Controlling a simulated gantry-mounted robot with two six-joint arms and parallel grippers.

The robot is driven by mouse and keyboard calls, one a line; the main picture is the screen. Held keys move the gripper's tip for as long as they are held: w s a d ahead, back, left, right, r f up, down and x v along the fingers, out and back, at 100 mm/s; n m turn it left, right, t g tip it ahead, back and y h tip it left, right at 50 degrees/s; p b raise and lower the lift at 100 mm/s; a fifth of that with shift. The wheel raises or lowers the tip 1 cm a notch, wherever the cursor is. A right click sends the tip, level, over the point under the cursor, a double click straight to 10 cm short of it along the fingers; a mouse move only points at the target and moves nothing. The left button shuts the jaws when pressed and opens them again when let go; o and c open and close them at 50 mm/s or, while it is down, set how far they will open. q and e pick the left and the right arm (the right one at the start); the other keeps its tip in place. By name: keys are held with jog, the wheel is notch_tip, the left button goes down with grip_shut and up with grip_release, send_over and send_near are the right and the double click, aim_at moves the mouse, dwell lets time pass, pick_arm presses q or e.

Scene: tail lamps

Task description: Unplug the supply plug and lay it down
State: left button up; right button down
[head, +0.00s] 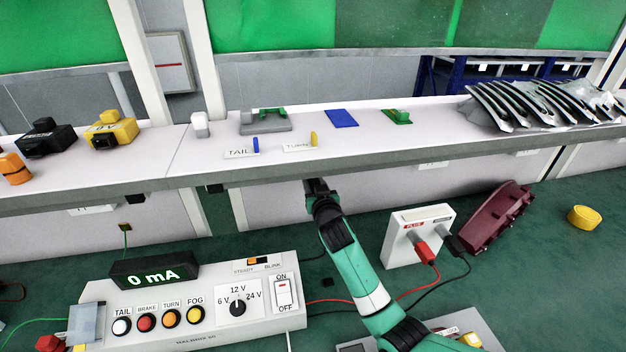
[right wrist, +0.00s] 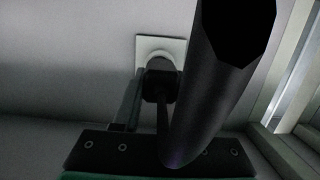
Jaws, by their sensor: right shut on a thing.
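My right gripper (head: 318,187) reaches to the wall under the shelf's front edge, and its fingers are mostly hidden by their own dark wrist in the head view. In the right wrist view it is shut on the black supply plug (right wrist: 160,88). The plug is in front of a white wall socket (right wrist: 150,44) with a round face. I cannot tell whether its pins are still in the socket. A large dark cylinder covers the right of that view. My left gripper is not in view.
A tail lamp tester (head: 190,318) stands front left, its display (head: 154,276) reading 0 mA. A white supply box (head: 405,225) with red and black leads stands right of my arm, beside a dark red lamp housing (head: 497,217). The shelf (head: 370,160) overhangs the gripper.

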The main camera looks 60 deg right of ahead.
jog(key=shift+s+a, duration=0.1)
dwell(0.3)
jog(key=shift+s+a+r+p, duration=0.15)
jog(key=shift+s+a+p, duration=0.25)
jog(key=shift+p, duration=0.1)
jog(key=shift+s+a, duration=0.3)
jog(key=shift+a, duration=0.1)
